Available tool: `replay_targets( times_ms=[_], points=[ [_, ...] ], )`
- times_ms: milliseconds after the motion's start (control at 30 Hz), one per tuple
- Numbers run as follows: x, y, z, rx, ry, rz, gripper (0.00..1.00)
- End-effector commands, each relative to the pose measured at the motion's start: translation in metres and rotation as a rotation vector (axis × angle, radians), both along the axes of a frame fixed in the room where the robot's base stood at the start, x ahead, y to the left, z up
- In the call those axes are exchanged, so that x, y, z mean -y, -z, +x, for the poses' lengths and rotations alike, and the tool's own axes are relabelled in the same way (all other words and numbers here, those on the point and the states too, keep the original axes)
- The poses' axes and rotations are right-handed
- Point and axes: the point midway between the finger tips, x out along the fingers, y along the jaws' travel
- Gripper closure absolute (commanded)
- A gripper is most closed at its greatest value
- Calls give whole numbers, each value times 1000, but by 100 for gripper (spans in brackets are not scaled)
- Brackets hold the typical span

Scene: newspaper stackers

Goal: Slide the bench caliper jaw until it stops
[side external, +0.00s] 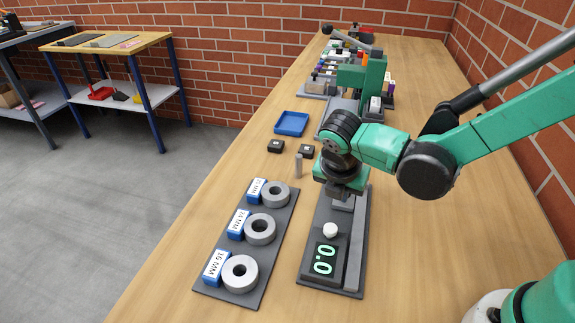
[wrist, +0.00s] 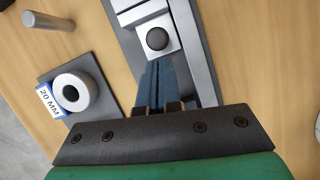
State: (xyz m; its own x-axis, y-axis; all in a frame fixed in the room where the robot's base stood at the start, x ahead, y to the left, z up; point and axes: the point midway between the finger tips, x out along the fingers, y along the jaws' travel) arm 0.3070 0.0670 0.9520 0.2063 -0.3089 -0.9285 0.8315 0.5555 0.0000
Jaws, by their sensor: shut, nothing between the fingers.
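The bench caliper (side external: 312,279) lies along the bench, a dark base with a grey rail and a display reading 0.0. A white knob (side external: 330,230) stands beyond the display. In the wrist view, a pale block with a dark round knob (wrist: 157,38) sits on the caliper; my gripper hides this part in the side view. My gripper (side external: 341,193) is over the far half of the caliper, pointing down. Its blue fingers (wrist: 158,68) are together and empty, with tips just short of the pale block in the picture. I cannot tell whether they touch it.
Left of the caliper, a grey plate (side external: 247,297) holds three metal rings labelled in millimetres. A metal pin (side external: 298,166) stands near the caliper's far end. Two small dark blocks (side external: 275,146) and a blue tray (side external: 291,123) lie beyond. A green machine (side external: 366,80) stands farther back.

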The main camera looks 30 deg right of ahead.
Motion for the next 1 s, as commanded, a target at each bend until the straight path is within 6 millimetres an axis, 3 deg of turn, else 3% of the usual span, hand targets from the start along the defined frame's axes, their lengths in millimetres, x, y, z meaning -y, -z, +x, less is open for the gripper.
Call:
replay_targets(
  times_ms=[300,500,633,800,1000],
  points=[
    [-17,-51,-12,0,-2,0,100],
    [-25,-74,-17,0,-1,0,100],
    [-33,-81,-22,0,-3,0,100],
    [-62,-81,-41,0,-6,0,100],
    [-61,-70,-40,0,3,0,100]
  ],
)
